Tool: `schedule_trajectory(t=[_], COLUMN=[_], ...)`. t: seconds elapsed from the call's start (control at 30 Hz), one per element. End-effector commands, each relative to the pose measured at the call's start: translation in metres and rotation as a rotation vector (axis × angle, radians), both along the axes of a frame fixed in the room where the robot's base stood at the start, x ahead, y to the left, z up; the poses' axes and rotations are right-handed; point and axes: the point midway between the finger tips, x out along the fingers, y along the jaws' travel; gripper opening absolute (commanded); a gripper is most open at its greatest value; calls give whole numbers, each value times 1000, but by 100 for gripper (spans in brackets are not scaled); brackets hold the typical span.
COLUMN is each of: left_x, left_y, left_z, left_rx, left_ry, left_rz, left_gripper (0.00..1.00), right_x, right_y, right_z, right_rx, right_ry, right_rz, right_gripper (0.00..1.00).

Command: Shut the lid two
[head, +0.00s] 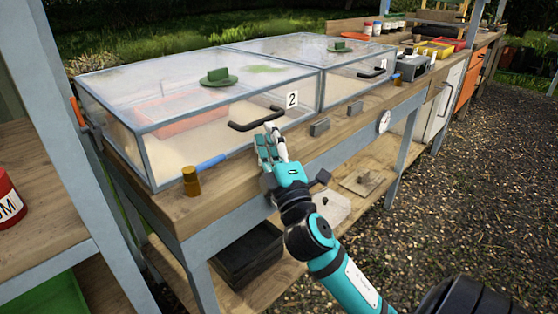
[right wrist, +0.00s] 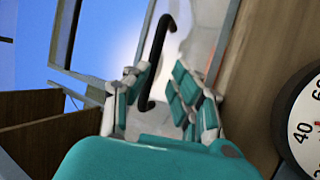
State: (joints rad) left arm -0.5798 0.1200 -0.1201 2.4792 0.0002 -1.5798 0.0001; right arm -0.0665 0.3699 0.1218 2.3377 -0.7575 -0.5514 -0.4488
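Lid two (head: 165,105) is the clear, grey-framed lid of the nearer glass case, marked by a "2" label (head: 292,99). It looks down on its case, but I cannot tell whether a small gap is left at the front. Its black handle (head: 243,126) is on the front side and also shows in the right wrist view (right wrist: 154,60). My right gripper (head: 268,143) is just in front of and below the handle. Its fingers (right wrist: 162,92) are apart, with the handle's end showing beyond and between them; contact is not clear. My left gripper is not in view.
A second glass case (head: 300,45) adjoins at the back right. A blue-handled tool (head: 211,162) and a brass-coloured piece (head: 190,181) are at the bench's front edge. Small grey blocks (head: 320,127) and a round dial (head: 384,121) are to the right.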

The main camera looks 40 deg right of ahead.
Motion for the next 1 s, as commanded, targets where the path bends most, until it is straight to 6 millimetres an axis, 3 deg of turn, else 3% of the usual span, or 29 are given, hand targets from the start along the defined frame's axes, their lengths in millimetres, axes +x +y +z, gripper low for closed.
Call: schedule_trajectory(t=[0.2,0.4,1.0], left_x=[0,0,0], left_y=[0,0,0], left_z=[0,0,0], left_rx=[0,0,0], left_ry=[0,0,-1], left_rz=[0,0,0], left_gripper=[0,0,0], right_x=[-43,-66,-73], right_y=[15,24,27], right_z=[-22,-31,-33], right_rx=[7,4,-2], right_ry=[3,0,-3], right_rz=[-2,-3,-1], right_gripper=[23,23,23])
